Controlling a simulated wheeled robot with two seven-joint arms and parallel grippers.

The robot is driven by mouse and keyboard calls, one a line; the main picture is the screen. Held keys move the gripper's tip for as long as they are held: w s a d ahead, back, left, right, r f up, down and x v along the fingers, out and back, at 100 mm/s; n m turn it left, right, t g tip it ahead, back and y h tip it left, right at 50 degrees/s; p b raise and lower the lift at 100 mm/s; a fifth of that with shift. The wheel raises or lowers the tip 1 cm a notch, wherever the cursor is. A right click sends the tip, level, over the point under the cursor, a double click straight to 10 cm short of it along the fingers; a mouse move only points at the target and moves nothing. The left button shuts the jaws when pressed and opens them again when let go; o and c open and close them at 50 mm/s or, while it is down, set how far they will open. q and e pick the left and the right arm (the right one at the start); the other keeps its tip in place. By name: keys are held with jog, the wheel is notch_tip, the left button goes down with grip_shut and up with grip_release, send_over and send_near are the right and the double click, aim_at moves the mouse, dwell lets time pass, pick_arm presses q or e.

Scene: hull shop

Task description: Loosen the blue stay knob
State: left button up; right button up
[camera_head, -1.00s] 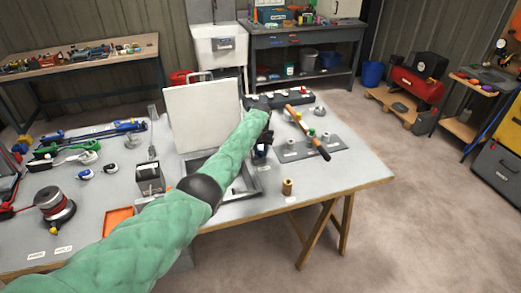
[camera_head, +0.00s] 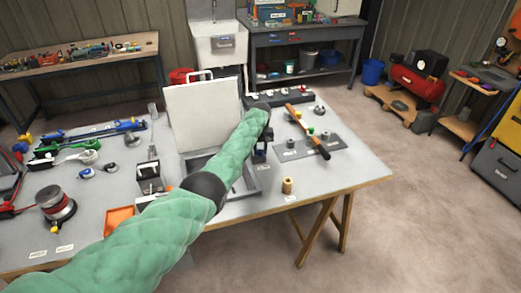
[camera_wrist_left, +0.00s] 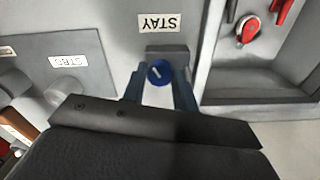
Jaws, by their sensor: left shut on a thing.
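The blue stay knob (camera_wrist_left: 159,73) shows in the left wrist view, round with a pale mark on its face. My left gripper (camera_wrist_left: 160,82) is shut on it, with a blue finger on each side. A white STAY label (camera_wrist_left: 159,22) lies just beyond the knob, upside down in this view. In the head view my green left arm reaches over the bench, and my left gripper (camera_head: 261,150) shows only partly beside the open hatch frame (camera_head: 250,183). The knob is hidden there. The white hatch lid (camera_head: 204,115) stands raised. My right gripper is not in view.
A grey plate (camera_head: 316,150) with small knobs and a wooden-handled tool (camera_head: 308,133) lies right of the gripper. A small tan cylinder (camera_head: 287,185) stands near the bench's front edge. An orange tray (camera_head: 119,220) and several tools occupy the left side.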

aim_at(261, 151)
pick_arm(q)
jog(key=shift+w+r, duration=0.1)
jog(key=shift+r, duration=0.1)
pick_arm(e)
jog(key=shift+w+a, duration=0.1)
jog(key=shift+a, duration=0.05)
pick_arm(q)
jog(key=o, duration=1)
jog(key=shift+c, duration=0.2)
jog(key=shift+f, duration=0.1)
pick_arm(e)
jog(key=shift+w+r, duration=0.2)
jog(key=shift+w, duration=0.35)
pick_arm(q)
jog(key=shift+r, duration=0.25)
notch_tip(261, 151, up, 6)
jog(key=shift+f+b, duration=0.1)
jog(key=shift+b, duration=0.9)
jog(key=shift+r, duration=0.75)
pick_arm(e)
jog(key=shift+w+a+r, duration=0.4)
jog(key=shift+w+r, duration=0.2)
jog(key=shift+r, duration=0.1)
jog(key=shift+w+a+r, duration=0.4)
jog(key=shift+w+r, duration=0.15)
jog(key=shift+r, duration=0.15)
